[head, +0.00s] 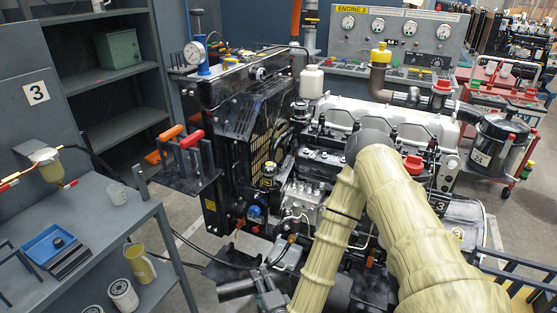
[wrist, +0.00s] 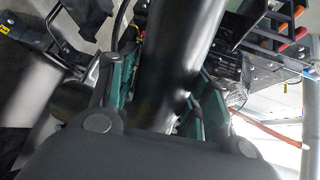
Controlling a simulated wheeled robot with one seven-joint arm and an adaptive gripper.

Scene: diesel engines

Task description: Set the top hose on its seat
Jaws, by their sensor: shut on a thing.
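In the wrist view the two green-padded fingers of my gripper (wrist: 160,90) are shut on a thick, smooth black tube, the top hose (wrist: 180,55). The tube runs up between the fingers and out of the top of the picture. In the head view my gripper (head: 270,292) is low at the bottom, in front of the engine's near side. A dark tube end (head: 236,288), which looks like the hose, sticks out to its left. The black radiator (head: 245,130) stands upright at the engine's left end. I cannot tell which fitting is the hose's seat.
My beige-sleeved arm covers part of the engine (head: 325,160). A grey bench (head: 110,235) with a blue tray (head: 52,243) stands at the left. Red and orange handles (head: 190,140) jut out beside the radiator. A gauge panel (head: 390,40) stands behind the engine.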

